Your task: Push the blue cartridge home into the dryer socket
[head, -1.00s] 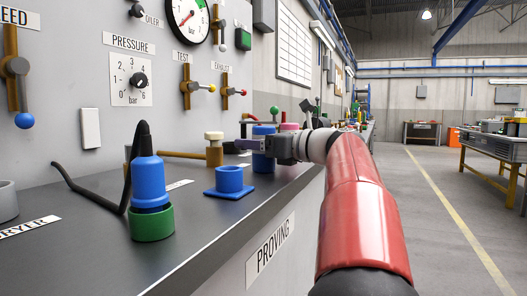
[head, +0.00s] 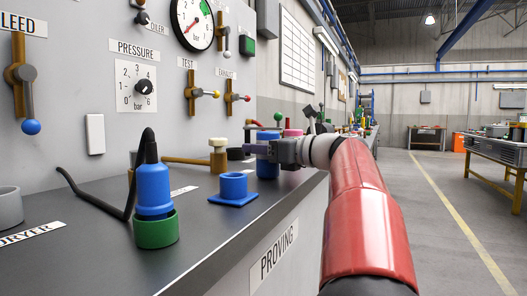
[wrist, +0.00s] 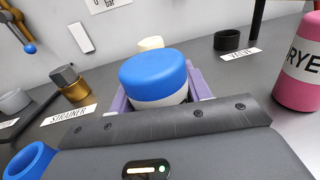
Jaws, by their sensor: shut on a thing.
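The blue cartridge (wrist: 157,72), with a blue top and a white band below, stands upright between the purple fingers of my gripper (wrist: 155,90) in the wrist view. My gripper (head: 262,150) is shut on it. A grey ring socket (head: 8,205) stands at the far left edge, beside a label that reads like DRYER. The cartridge is well to the right of it.
A blue ring socket (head: 233,188) and a green ring (head: 156,230) holding a blue bottle (head: 153,188) with a black hose stand on the bench (head: 200,225). A pink cylinder (wrist: 300,65) stands to the right in the wrist view.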

